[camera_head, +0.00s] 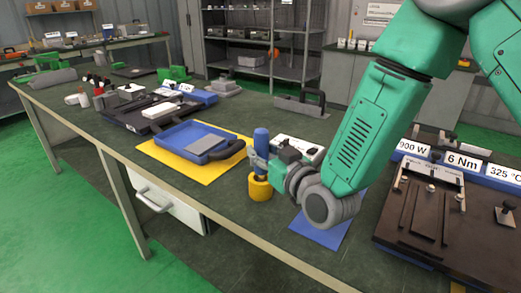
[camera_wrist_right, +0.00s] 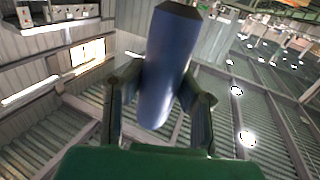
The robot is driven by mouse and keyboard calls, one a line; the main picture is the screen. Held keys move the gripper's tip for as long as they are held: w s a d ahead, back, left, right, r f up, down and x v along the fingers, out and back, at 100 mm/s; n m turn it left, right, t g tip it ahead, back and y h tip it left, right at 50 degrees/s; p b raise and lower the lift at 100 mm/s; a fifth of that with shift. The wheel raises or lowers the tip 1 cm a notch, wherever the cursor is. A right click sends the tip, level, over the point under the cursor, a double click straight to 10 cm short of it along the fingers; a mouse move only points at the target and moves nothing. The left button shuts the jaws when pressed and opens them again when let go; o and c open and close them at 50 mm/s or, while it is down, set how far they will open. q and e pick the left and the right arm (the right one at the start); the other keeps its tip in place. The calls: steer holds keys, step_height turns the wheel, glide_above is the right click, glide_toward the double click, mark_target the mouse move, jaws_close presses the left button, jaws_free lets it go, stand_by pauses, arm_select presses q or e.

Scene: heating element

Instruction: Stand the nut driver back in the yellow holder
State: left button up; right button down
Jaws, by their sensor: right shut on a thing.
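The nut driver with its blue handle (camera_head: 261,139) stands about upright at the middle of the bench. My right gripper (camera_head: 263,161) is shut on the nut driver's handle, coming in from the right. In the right wrist view the blue handle (camera_wrist_right: 165,75) sits between the two fingers of the right gripper (camera_wrist_right: 160,98). The yellow holder (camera_head: 260,188), a short round cup, is directly below the driver. The gripper hides the lower part of the driver, so I cannot tell whether its tip is inside the holder. My left gripper is not in view.
A blue tray (camera_head: 177,137) with a grey block lies on a yellow mat (camera_head: 161,155) left of the holder. A white box (camera_head: 297,146) stands behind my gripper. A blue mat (camera_head: 318,232) lies right of the holder. A dark plate fixture (camera_head: 412,222) fills the bench's right.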

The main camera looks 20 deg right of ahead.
mark_target(265, 158)
steer(key=shift+f+b, duration=0.35)
steer(key=shift+f, duration=0.15)
steer(key=c, duration=1.2)
jaws_free()
steer(key=v, duration=0.7)
steer(key=shift+s, duration=0.2)
